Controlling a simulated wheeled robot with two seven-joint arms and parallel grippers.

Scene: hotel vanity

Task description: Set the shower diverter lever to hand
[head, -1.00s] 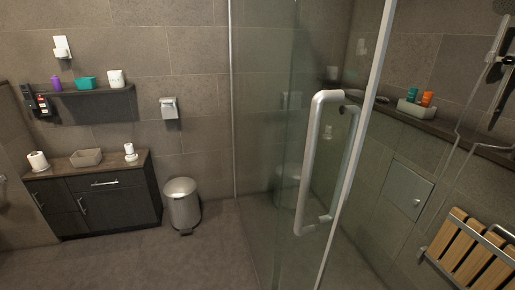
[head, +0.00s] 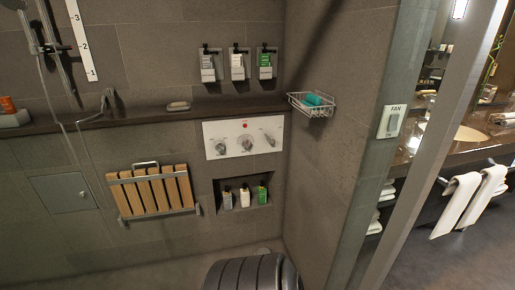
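A white control panel (head: 244,137) is set in the shower's back wall, just below the dark ledge. It carries a left knob (head: 220,149), a middle knob (head: 246,143) and a right knob or lever (head: 269,138), with a red dot above the middle one. The markings are too small to read, so I cannot tell which control is the diverter or how it is set. A hand shower (head: 32,22) is at the upper left, partly cut off by the frame. Neither of my grippers is in view.
A folded wooden seat (head: 150,190) hangs left of the panel. A niche with bottles (head: 243,197) lies below it. A wire basket (head: 312,104) is on the right wall. Dispensers (head: 237,65) hang above the ledge (head: 150,114). A glass edge and the vanity (head: 480,130) are at right.

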